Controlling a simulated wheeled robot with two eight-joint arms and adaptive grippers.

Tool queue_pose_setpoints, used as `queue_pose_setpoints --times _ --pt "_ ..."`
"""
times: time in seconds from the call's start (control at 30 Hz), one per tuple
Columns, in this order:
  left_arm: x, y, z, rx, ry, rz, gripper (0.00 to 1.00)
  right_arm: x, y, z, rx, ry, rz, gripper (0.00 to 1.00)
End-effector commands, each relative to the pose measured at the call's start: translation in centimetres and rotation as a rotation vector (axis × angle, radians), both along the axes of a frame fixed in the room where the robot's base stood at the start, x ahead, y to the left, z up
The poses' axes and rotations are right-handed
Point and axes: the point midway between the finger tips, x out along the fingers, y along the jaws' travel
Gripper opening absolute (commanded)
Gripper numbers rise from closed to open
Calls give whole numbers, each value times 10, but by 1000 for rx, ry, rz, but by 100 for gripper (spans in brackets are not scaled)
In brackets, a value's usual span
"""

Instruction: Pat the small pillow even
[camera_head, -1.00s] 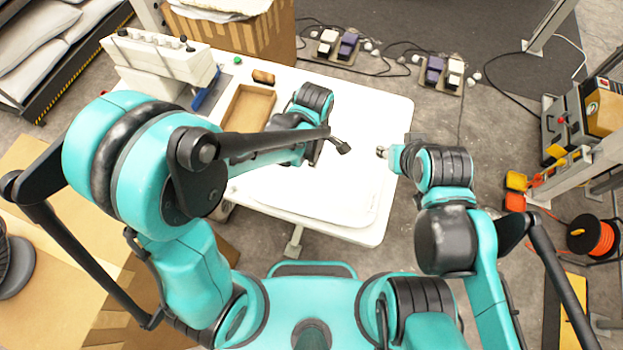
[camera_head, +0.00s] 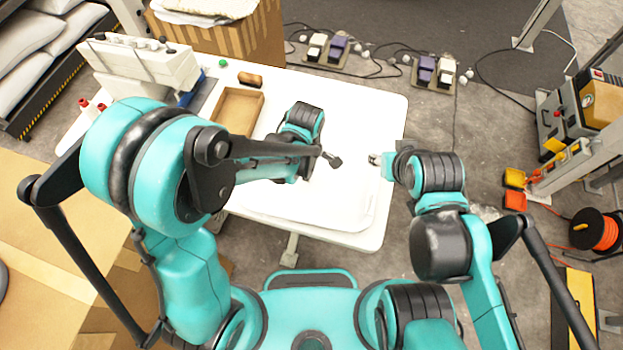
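The small pillow (camera_head: 330,208) is white and lies flat on the white table (camera_head: 388,118), near its front edge. Its left part is hidden by my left arm, and its outline is faint against the tabletop. My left gripper (camera_head: 333,160) is over the pillow's area; I cannot tell whether it touches. My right gripper (camera_head: 374,159) is at the right side of the table, facing left, a short gap from the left gripper. Both are too small in view to tell whether their fingers are open or shut.
A brown tray (camera_head: 238,108) lies behind my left arm, with a small brown item (camera_head: 250,79) beyond it. A white machine (camera_head: 140,62) stands at the table's back left. A cardboard box (camera_head: 222,35) is behind the table. The table's back right is clear.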

Motion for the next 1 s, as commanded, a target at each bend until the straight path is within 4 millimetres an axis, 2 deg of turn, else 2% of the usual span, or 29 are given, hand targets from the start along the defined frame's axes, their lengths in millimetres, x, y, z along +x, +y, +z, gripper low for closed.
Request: queue_pose_setpoints --times 0.27,0.53,0.83,1.0 --pt "0 0 -25 0 0 0 0 0 0 -23 0 0 0 40" --pt "0 0 -14 0 0 0 0 0 0 -15 0 0 0 40" --pt "0 0 25 0 0 0 0 0 0 14 0 0 0 40" --pt "0 0 25 0 0 0 0 0 0 12 0 0 0 40"
